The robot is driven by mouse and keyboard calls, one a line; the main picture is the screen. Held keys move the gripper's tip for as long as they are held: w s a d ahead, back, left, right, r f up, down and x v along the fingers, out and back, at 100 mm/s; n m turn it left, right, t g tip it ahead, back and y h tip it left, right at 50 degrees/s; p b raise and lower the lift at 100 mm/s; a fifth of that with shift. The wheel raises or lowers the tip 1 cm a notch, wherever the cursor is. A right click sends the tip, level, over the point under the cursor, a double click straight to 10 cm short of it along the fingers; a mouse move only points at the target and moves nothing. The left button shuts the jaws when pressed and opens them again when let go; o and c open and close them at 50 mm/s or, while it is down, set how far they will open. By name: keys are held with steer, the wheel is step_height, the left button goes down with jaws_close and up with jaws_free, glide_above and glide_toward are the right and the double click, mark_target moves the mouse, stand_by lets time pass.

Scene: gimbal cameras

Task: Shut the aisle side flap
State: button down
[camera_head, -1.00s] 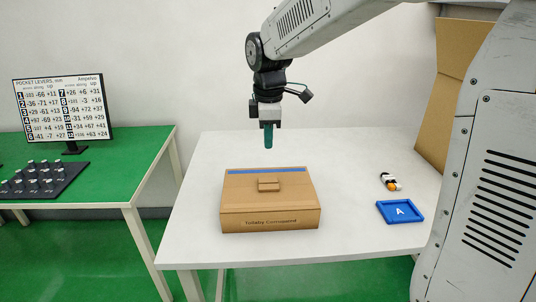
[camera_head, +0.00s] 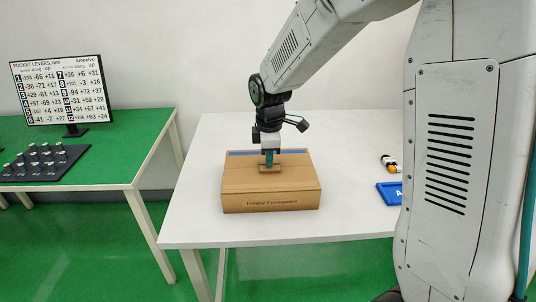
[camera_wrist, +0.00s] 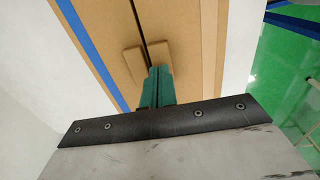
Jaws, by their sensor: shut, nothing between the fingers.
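The cardboard box (camera_head: 240,183) stands on the white table, its top looking flat, with a blue strip (camera_head: 235,153) along the far edge. A raised cardboard tab (camera_head: 270,171) sits on the top. My gripper (camera_head: 269,164) is shut and empty, pointing down at the tab; contact is unclear. In the wrist view, the green fingers (camera_wrist: 157,72) are together over a dark seam between the top panels. The tab (camera_wrist: 133,62) lies beside the fingertips, split by the seam. Which panel is the aisle side flap, I cannot tell.
A blue tray (camera_head: 386,192) and a small white and orange item (camera_head: 390,161) lie right of the box, the tray partly hidden by my arm. A green table (camera_head: 110,160) at left holds a screen (camera_head: 58,88) and a dark board with knobs (camera_head: 40,165). The white table (camera_head: 200,215) is clear around the box.

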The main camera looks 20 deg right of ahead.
steer(key=shift+w+d+f+g, duration=0.1)
steer(key=shift+w+f+g, duration=0.1)
steer(key=shift+f+g, duration=0.5)
steer(key=shift+s+f, duration=0.2)
steer(key=shift+f, duration=0.1)
steer(key=shift+y, duration=0.3)
steer(key=shift+w+r, duration=0.25)
steer(key=shift+r, duration=0.9)
step_height(320, 180, up, 13)
